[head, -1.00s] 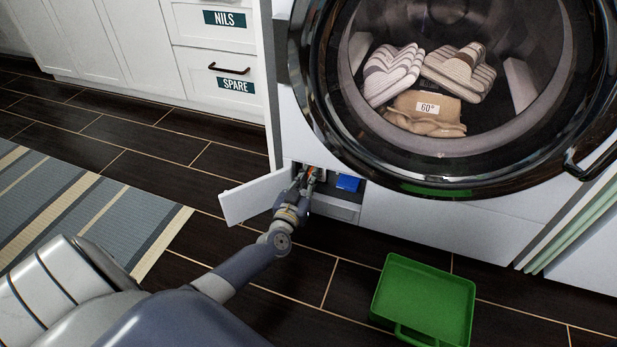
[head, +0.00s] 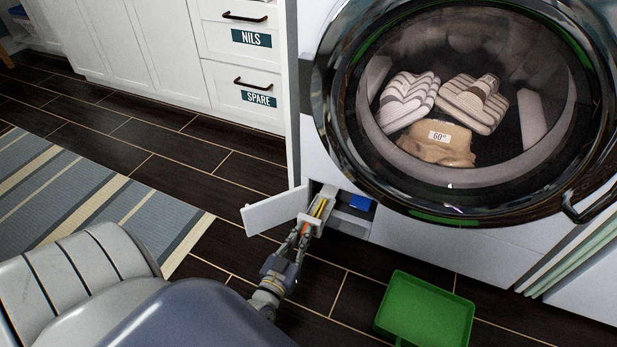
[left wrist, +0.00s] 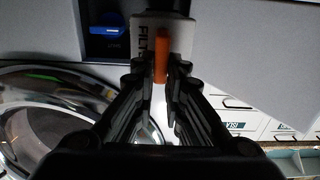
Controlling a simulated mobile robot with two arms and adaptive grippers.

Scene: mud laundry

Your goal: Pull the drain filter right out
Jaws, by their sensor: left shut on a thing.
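The drain filter (head: 319,211), a pale body with a yellow part along it, sticks out of the open service compartment (head: 345,217) at the washer's lower left. Its inner end is at the opening; I cannot tell whether it is clear of it. My left gripper (head: 304,234) is shut on its orange handle. In the left wrist view the orange handle (left wrist: 161,62) is between the fingertips (left wrist: 160,76), and the filter's white face (left wrist: 178,34) shows partly hidden lettering. My right gripper is not in view.
The white compartment flap (head: 273,213) stands open to the left, close to the filter. A blue piece (head: 361,202) sits in the compartment's right part. A green tray (head: 425,308) lies on the floor at front right. Dark floor between is clear.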

